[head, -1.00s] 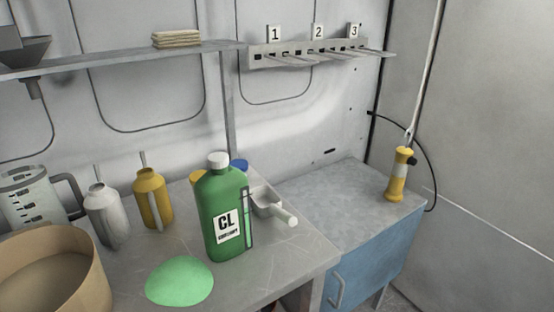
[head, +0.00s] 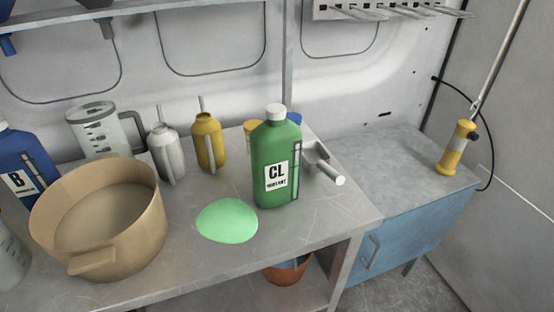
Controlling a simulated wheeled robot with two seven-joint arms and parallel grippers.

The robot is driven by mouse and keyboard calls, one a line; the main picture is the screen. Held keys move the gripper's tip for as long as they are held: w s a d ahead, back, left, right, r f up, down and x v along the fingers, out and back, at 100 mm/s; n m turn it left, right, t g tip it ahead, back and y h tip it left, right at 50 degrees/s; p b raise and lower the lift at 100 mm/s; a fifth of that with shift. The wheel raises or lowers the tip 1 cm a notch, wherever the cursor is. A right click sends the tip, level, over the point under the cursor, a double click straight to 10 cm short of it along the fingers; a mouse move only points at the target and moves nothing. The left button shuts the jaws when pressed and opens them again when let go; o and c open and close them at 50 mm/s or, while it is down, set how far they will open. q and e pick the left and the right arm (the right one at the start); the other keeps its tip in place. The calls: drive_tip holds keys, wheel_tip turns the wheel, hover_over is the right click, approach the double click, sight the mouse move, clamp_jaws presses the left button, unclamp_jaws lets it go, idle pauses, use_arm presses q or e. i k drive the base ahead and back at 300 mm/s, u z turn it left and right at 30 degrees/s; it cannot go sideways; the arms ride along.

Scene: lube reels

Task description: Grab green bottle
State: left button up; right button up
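The green bottle (head: 274,150) with a white cap stands upright on the grey metal table (head: 200,275), near its right end. Its white label reads "CL". A light green puddle or flat mound (head: 228,221) lies on the table just in front and left of it. Neither of my grippers is in the head view, and nothing touches the bottle from my side.
A tan pot (head: 100,215) and a blue bottle (head: 28,165) stand left. A clear jug (head: 98,130), a grey can (head: 167,152) and a yellow can (head: 209,141) stand behind. A metal scoop (head: 325,162) lies right of the bottle. A blue cabinet (head: 405,235) stands further right.

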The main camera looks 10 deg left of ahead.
sight(276, 147)
drive_tip(key=u, duration=0.25)
drive_tip(key=k, duration=0.5)
drive_tip(key=u, duration=0.95)
drive_tip(key=i, duration=0.85)
drive_tip(key=z, duration=0.8)
